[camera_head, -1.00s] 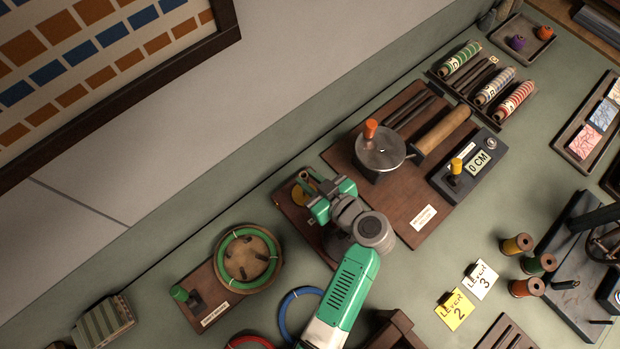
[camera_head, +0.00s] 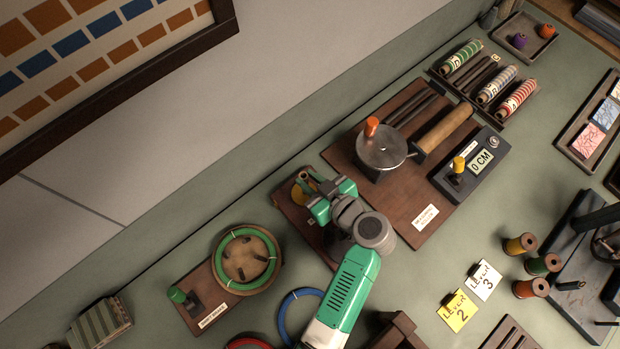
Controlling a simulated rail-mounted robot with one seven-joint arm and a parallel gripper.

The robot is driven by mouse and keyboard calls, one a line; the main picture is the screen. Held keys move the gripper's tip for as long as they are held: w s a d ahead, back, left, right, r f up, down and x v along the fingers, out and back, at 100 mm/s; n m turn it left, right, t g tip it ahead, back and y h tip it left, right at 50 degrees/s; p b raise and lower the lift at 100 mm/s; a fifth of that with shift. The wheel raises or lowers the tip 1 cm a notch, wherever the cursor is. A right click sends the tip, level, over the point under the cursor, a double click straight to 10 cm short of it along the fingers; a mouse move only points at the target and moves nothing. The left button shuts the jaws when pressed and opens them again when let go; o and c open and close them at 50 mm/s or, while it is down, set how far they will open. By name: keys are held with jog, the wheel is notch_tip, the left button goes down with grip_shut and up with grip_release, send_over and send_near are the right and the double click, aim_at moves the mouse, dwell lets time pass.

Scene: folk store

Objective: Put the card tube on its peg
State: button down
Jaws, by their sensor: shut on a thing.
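My gripper (camera_head: 312,187) is over a dark brown wooden board (camera_head: 291,211) left of the measuring board. The peg cannot be made out; the gripper and wrist cover much of this board. I cannot tell whether the tube is around a peg or above one.
A metal disc with an orange knob (camera_head: 381,148) stands close on the right. A round winder with a green coil (camera_head: 246,259) is at lower left. Blue (camera_head: 287,309) and red rings lie below.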

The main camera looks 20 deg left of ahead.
jog(key=shift+s+f+b, duration=0.2)
jog(key=shift+f+b, duration=1.55)
jog(key=shift+f, duration=0.1)
jog(key=shift+s+f+b, duration=0.15)
jog(key=shift+f+b, duration=1.55)
jog(key=shift+f, duration=0.15)
jog(key=c, duration=1.2)
grip_release()
jog(key=s+d+r+p, duration=0.1)
jog(key=d+r+p, duration=0.2)
jog(key=d+r, duration=0.1)
jog(key=r, duration=0.1)
jog(key=s+d+r+p, duration=0.1)
jog(key=d+r+p, duration=0.1)
jog(key=r, duration=0.1)
jog(key=shift+s+d+r+p, duration=0.15)
jog(key=shift+s+d+p, duration=0.2)
jog(key=shift+d, duration=0.05)
